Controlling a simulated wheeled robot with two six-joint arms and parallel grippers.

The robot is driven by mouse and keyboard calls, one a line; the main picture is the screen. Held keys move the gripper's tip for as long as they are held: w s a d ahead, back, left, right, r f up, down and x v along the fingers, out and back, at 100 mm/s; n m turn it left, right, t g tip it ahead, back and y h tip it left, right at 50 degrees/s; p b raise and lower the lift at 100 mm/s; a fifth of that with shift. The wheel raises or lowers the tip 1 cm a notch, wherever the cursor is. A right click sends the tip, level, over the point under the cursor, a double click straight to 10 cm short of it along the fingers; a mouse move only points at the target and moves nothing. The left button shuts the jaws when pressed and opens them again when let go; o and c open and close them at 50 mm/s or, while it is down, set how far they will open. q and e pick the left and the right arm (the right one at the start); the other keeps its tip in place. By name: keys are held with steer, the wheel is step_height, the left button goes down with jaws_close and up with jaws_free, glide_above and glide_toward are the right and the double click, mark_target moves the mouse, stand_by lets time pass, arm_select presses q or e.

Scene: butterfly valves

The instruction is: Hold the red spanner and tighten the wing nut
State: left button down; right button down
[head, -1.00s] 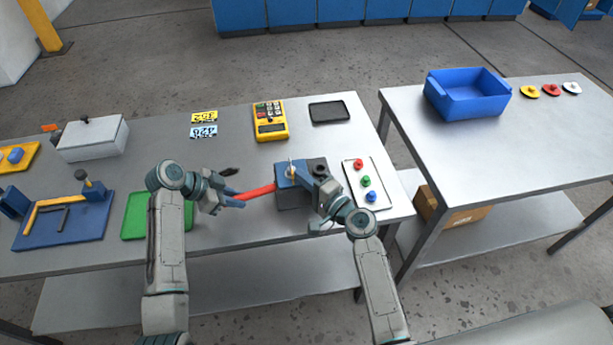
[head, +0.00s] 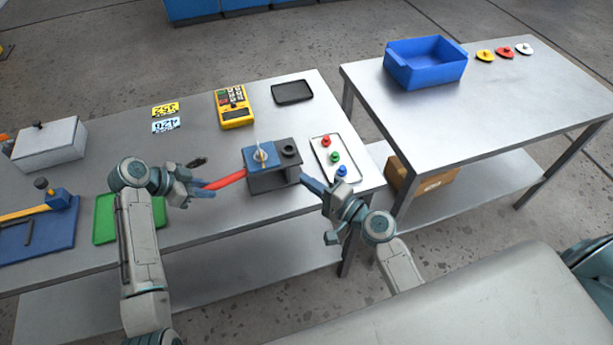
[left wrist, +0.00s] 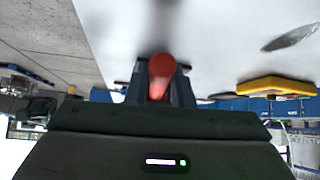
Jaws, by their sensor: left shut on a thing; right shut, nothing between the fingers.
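The red spanner (head: 225,180) reaches from my left gripper to the left side of the blue-and-grey valve block (head: 270,178). My left gripper (head: 205,188) is shut on its handle, and the red handle end (left wrist: 161,76) shows between the fingers in the left wrist view. The wing nut (head: 261,154) appears as a small pale and brass-coloured piece on top of the block's blue part, with a thin upright stem. My right gripper (head: 318,190) is shut and empty, apart from the block on its right side, near the front edge. Where the spanner's head meets the block is hard to make out.
A white tray (head: 322,146) with red, green and blue knobs lies right of the block. A yellow meter (head: 233,107) and black tray (head: 292,92) lie behind. A green mat (head: 104,222) is at left. A blue bin (head: 426,64) stands on the right table.

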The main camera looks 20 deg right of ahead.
arm_select(q)
steer(key=shift+a, duration=0.15)
steer(key=c, duration=1.3)
jaws_free()
steer(key=shift+a, duration=0.15)
steer(key=shift+r, duration=0.15)
steer(key=shift+d+r+p, duration=0.2)
steer(key=shift+r+p, duration=0.35)
steer(key=shift+p, duration=0.05)
step_height(320, 180, up, 6)
steer(key=p, duration=0.5)
steer(key=shift+f, duration=0.1)
steer(key=shift+f, duration=0.1)
